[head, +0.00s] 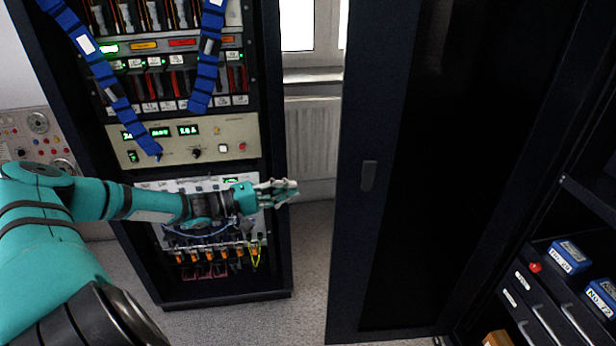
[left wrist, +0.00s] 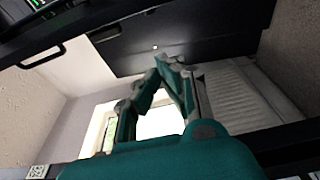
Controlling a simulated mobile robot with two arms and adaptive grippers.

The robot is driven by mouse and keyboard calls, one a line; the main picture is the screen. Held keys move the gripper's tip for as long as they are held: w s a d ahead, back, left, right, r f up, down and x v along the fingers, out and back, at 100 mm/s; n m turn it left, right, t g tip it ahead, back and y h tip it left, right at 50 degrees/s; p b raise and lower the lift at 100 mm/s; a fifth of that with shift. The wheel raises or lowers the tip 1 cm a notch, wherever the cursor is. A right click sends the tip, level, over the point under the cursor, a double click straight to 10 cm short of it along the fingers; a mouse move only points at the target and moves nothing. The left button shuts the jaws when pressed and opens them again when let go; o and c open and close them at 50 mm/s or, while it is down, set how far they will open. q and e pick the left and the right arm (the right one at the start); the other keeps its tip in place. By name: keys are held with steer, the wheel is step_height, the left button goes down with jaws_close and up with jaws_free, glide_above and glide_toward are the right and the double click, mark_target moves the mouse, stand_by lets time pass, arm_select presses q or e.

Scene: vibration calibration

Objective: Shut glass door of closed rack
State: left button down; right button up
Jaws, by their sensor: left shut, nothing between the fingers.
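The closed rack's door (head: 388,90) is a tall dark panel with a black frame and dark glass. It stands open at the right of the head view, swung out from the dark rack (head: 590,200) at the right edge. A small dark handle (head: 369,176) is on the door frame's left side. My left gripper (head: 292,189) is shut and empty, pointing right, left of the handle and visibly apart from it in the picture. Its fingers also show in the left wrist view (left wrist: 167,62), with fingertips close together. My right gripper is in neither view.
An open equipment rack (head: 275,240) with blue straps (head: 205,70) stands behind my left arm. Drawers (head: 545,310) and blue boxes (head: 570,256) are at the lower right. A radiator (head: 312,130) is under the window. Grey floor (head: 310,270) is clear between rack and door.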

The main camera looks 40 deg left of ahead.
arm_select(q)
steer(key=w+d+p, duration=0.1)
steer(key=w+d, duration=0.5)
steer(key=d, duration=0.1)
steer(key=shift+d+f, duration=0.15)
steer(key=shift+d, duration=0.1)
stand_by(0.4)
stand_by(0.3)
